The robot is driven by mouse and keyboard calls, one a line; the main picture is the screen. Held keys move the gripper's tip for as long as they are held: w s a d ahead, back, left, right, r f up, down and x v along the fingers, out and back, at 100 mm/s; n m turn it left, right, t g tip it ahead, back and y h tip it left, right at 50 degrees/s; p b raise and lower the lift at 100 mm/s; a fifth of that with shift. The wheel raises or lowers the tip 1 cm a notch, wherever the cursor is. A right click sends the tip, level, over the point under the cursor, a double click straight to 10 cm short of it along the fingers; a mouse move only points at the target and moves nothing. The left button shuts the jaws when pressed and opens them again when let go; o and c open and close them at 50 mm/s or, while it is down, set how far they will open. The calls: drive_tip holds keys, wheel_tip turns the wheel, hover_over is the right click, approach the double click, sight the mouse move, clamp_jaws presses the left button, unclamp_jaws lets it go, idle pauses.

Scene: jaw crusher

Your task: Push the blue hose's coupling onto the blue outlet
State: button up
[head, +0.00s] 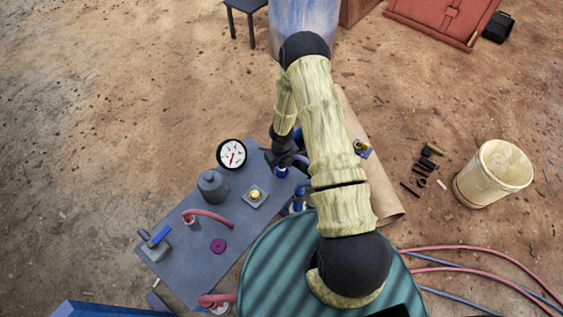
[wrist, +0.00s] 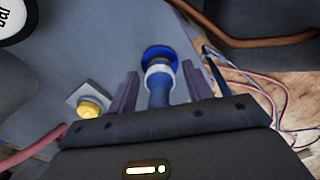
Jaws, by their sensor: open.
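In the wrist view, the blue hose (wrist: 158,97) runs up between the two fingers of my gripper (wrist: 160,82). Its pale-ringed coupling (wrist: 158,68) is in line with the round blue outlet (wrist: 160,53) on the grey panel and appears to meet it. I cannot tell how far it is seated. The fingers are apart, one on each side of the hose, with gaps showing. In the head view, my gripper (head: 283,160) is over the panel's right end, and blue parts (head: 282,173) show just below it, partly hidden by my arm.
The grey panel (head: 180,266) also carries a gauge (head: 232,153), a yellow button (head: 255,194), a red hose (head: 210,213) and a blue-handled valve (head: 157,239). A bucket (head: 492,174) and small dark parts lie right. Open dirt lies to the left.

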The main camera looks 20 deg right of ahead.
wheel_tip(320, 180, up, 18)
drive_tip(key=p, duration=0.2)
drive_tip(key=shift+f, duration=0.25)
idle(0.4)
drive_tip(key=s+r+n+t, duration=0.1)
drive_tip(key=s+r+n, duration=0.6)
drive_tip(key=r+n, duration=0.4)
drive_tip(key=s+r+n+t, duration=0.1)
drive_tip(key=s+r+n, duration=0.6)
drive_tip(key=n, duration=1.5)
wheel_tip(320, 180, up, 4)
drive_tip(key=shift+s+f+t, duration=0.1)
drive_tip(key=shift+s+t, duration=0.05)
drive_tip(key=shift+t, duration=0.15)
